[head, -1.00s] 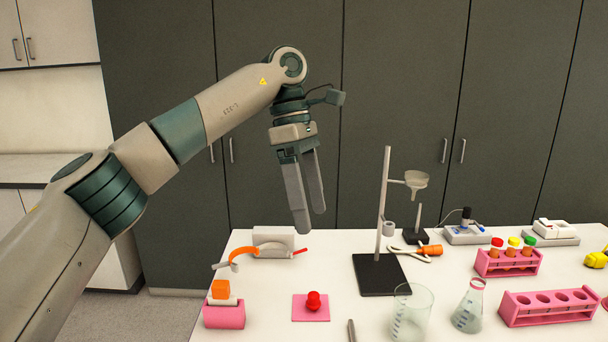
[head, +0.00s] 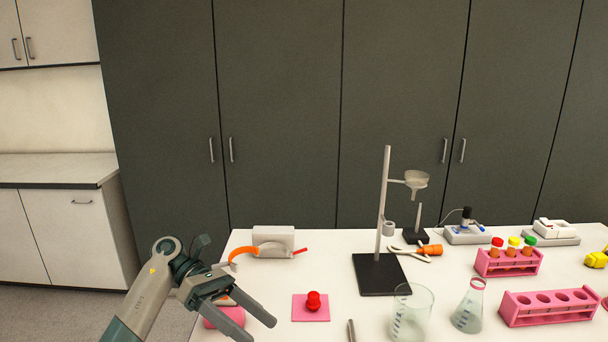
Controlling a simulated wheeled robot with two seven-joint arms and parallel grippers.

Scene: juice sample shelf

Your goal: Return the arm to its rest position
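My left arm comes in low at the left of the head view. My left gripper (head: 252,327) is open and empty, low over the table's front left corner. Its fingers are apart and point to the lower right. It hides most of a pink block (head: 226,316) at that corner. My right gripper is not in view.
The white table (head: 330,260) holds a red knob on a pink pad (head: 302,314), a stand with a black base (head: 370,280), a beaker (head: 411,315), a flask (head: 468,308) and pink tube racks (head: 545,309). Dark cabinets (head: 280,120) stand behind. Floor shows at left.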

